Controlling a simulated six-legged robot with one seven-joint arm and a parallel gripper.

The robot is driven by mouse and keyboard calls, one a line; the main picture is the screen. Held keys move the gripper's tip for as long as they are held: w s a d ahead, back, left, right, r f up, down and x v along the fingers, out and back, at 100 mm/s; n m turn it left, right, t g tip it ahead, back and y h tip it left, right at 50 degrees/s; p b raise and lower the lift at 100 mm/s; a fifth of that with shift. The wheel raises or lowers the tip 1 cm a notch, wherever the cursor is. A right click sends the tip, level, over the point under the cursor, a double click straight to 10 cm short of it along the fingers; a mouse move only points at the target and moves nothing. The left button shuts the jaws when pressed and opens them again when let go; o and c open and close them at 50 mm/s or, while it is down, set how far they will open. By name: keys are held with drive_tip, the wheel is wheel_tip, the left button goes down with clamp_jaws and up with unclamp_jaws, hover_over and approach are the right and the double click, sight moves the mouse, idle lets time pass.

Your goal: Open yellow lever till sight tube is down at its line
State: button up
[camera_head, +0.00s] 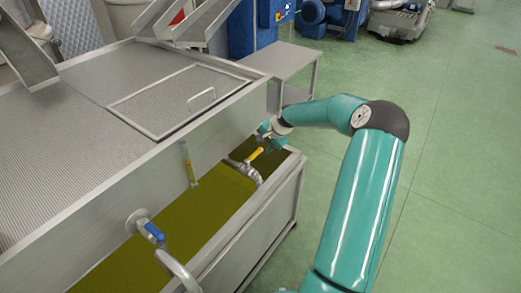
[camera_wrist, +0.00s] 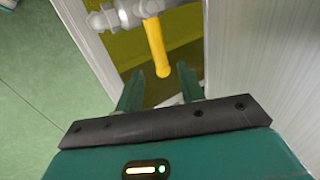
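The yellow lever (camera_head: 255,154) sits on a grey metal valve and pipe at the far end of the oil trough. In the wrist view the lever (camera_wrist: 155,47) points from the valve (camera_wrist: 125,14) toward my gripper. My gripper (camera_head: 271,134) is just beyond the lever in the head view. In the wrist view its two fingers (camera_wrist: 164,80) are spread, with the lever's free end near the gap between their tips; I cannot tell whether they touch. The sight tube (camera_head: 188,165) stands upright on the tank's front wall, yellowish inside; its level and line are too small to read.
A blue-handled valve (camera_head: 155,232) with a curved pipe is on the near part of the tank wall. The trough (camera_head: 262,226) holds olive-green liquid. A metal table (camera_head: 290,62) stands behind. The green floor at the right is clear.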

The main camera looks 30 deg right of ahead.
sight(258, 152)
drive_tip(key=shift+x, duration=1.8)
drive_tip(key=shift+a, duration=0.1)
drive_tip(key=shift+c, duration=0.2)
clamp_jaws()
